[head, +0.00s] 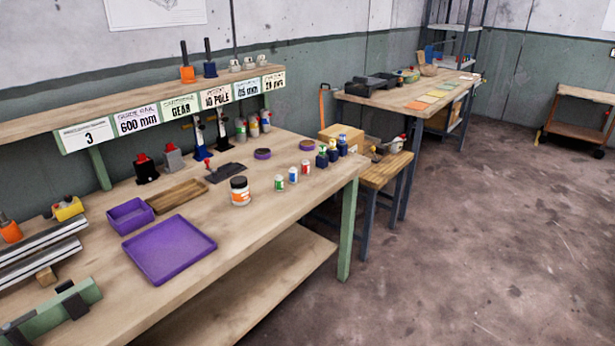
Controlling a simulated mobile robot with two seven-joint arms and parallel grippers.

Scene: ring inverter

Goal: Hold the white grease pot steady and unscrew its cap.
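The white grease pot (240,197) stands upright on the wooden workbench, right of the purple tray. It has an orange label and a dark cap (239,183) seated on top. Nothing touches the pot. Neither of my grippers shows in the head view.
The workbench (285,210) holds a flat purple tray (170,250), a purple bin (130,216), a wooden tray (178,197) and several small bottles (293,174) right of the pot. A labelled shelf (140,106) runs above the back. Bare bench lies in front of the pot.

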